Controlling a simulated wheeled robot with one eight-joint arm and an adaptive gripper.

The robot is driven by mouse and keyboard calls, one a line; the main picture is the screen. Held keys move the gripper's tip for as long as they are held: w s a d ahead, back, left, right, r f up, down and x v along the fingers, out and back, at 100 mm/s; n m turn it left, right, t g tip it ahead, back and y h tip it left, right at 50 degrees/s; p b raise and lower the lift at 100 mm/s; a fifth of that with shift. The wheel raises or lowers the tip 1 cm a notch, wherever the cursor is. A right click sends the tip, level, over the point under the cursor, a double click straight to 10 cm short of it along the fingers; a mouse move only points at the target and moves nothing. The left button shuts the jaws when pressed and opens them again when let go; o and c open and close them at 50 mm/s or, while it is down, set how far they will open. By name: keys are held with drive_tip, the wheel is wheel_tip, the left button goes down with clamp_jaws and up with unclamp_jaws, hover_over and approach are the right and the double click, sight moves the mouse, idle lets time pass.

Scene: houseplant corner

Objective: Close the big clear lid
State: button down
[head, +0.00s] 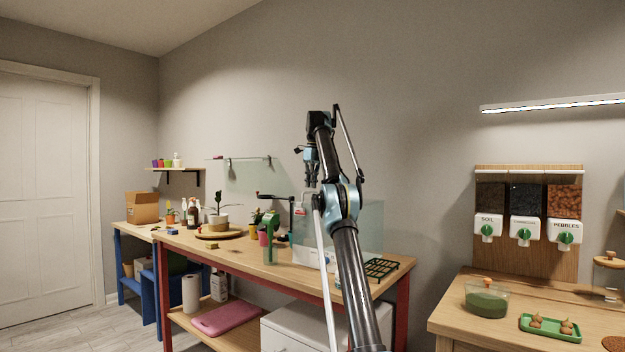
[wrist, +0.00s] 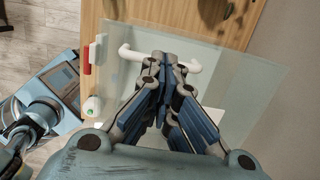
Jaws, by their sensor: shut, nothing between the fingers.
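The big clear lid (wrist: 245,80) is a see-through greenish panel under my gripper in the wrist view. A white bar handle (wrist: 128,53) runs along its far part. In the head view the clear case (head: 370,228) stands on the wooden bench, partly hidden behind my arm; I cannot tell the lid's exact angle there. My gripper (wrist: 165,60) is shut and empty, with its fingertips over the middle of the handle and hiding part of it. I cannot tell whether they touch. In the head view my gripper (head: 312,184) points down above the case.
On the bench (head: 225,249) are a green bottle-like item (head: 270,240), a potted plant (head: 217,222) and a black rack (head: 380,268). Dispensers (head: 525,228) hang at the right.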

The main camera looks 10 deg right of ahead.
drive_tip(key=shift+w+a+f, duration=0.1)
drive_tip(key=shift+a+f, duration=0.05)
drive_tip(key=shift+f, duration=0.25)
drive_tip(key=shift+w+a+f, duration=0.1)
drive_tip(key=shift+f, duration=0.3)
drive_tip(key=shift+r+g, duration=0.1)
drive_tip(key=shift+g, duration=0.2)
